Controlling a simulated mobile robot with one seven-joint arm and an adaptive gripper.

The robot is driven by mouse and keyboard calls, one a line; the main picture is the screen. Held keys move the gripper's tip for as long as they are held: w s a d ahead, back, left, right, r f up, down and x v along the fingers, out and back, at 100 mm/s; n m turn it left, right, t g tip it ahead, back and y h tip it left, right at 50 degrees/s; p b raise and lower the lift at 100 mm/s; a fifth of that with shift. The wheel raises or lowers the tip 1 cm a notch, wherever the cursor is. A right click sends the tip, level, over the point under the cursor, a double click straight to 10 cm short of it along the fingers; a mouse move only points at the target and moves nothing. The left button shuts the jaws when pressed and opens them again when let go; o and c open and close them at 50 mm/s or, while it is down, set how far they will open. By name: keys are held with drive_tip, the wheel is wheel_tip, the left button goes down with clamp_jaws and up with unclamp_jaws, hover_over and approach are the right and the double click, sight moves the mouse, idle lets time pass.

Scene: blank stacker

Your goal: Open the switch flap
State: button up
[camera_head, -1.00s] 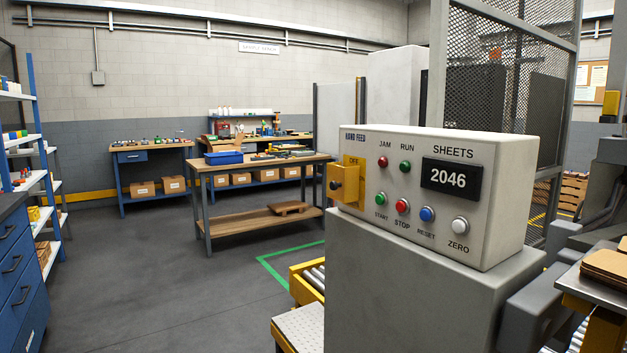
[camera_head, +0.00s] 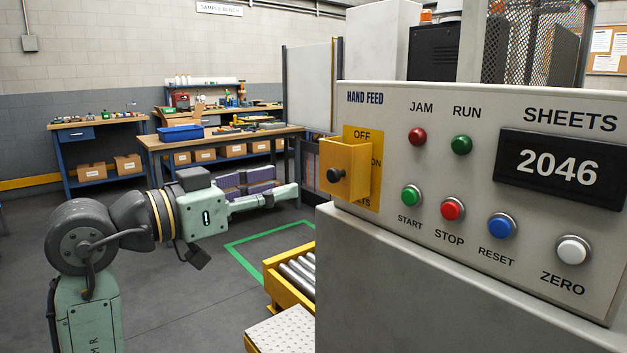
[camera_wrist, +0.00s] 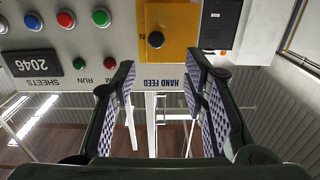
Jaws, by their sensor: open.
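The switch flap (camera_head: 352,172) is a yellow box-shaped cover with a black knob (camera_head: 336,175). It stands over a yellow plate (camera_head: 362,134) marked OFF and ON, on the left of the grey hand feed panel (camera_head: 480,105). The cover hides the switch. My gripper (camera_head: 272,188) is open and empty, left of the flap and apart from it, with its fingers pointing toward the panel. In the wrist view the picture is upside down: the flap (camera_wrist: 172,28) and knob (camera_wrist: 156,40) show at the top, beyond the spread fingers (camera_wrist: 160,88).
Start, stop, reset and zero buttons (camera_head: 452,209) sit right of the flap, with a counter (camera_head: 560,168) reading 2046. A yellow roller conveyor (camera_head: 290,280) lies below. A workbench (camera_head: 215,140) stands behind.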

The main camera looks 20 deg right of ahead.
sight(330, 174)
drive_tip(key=x, duration=0.3)
drive_tip(key=p+x, duration=0.1)
drive_tip(key=x, duration=0.3)
drive_tip(key=p+x, duration=0.1)
drive_tip(key=x, duration=0.2)
drive_tip(key=shift+s+d, duration=0.2)
drive_tip(key=shift+d, duration=0.25)
drive_tip(key=shift+c, duration=0.2)
clamp_jaws()
